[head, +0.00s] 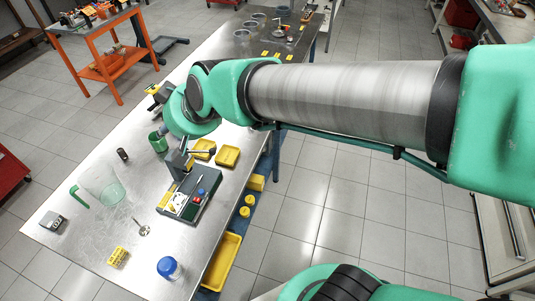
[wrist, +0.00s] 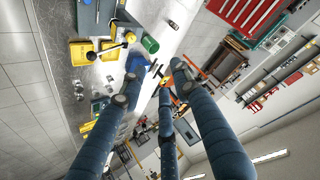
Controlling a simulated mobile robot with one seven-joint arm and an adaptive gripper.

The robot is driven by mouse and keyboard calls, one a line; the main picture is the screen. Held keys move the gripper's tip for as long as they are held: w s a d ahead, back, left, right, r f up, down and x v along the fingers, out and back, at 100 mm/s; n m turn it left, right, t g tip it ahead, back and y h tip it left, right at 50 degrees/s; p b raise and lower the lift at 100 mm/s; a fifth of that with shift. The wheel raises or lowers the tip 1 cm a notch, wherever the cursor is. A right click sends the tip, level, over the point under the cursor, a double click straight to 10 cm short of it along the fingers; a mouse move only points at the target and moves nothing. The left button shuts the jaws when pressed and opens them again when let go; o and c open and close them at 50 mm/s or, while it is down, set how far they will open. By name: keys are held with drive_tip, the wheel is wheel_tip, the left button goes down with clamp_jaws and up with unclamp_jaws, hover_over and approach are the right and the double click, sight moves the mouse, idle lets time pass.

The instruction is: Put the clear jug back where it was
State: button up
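The clear jug (head: 109,188) stands on the left part of the metal bench in the head view. It is see-through, with a green handle (head: 78,196) on its left side. I cannot make it out in the wrist view. My gripper (wrist: 154,84) shows in the wrist view with its long dark-blue fingers spread apart and nothing visible between them. In the head view my wrist hangs over the far middle of the bench, well away from the jug, and hides most of the fingers.
A green cup (head: 158,144) and a small dark cylinder (head: 122,154) stand beyond the jug. A grey fixture (head: 190,193), a blue-capped jar (head: 169,268), a yellow rack (head: 118,257) and a small scale-like box (head: 52,221) share the bench. Bare metal surrounds the jug.

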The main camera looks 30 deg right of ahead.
drive_tip(key=s+d+m+g+h, duration=0.2)
drive_tip(key=s+d+m+h, duration=0.1)
drive_tip(key=s+d, duration=1.6)
drive_tip(key=shift+h, duration=0.5)
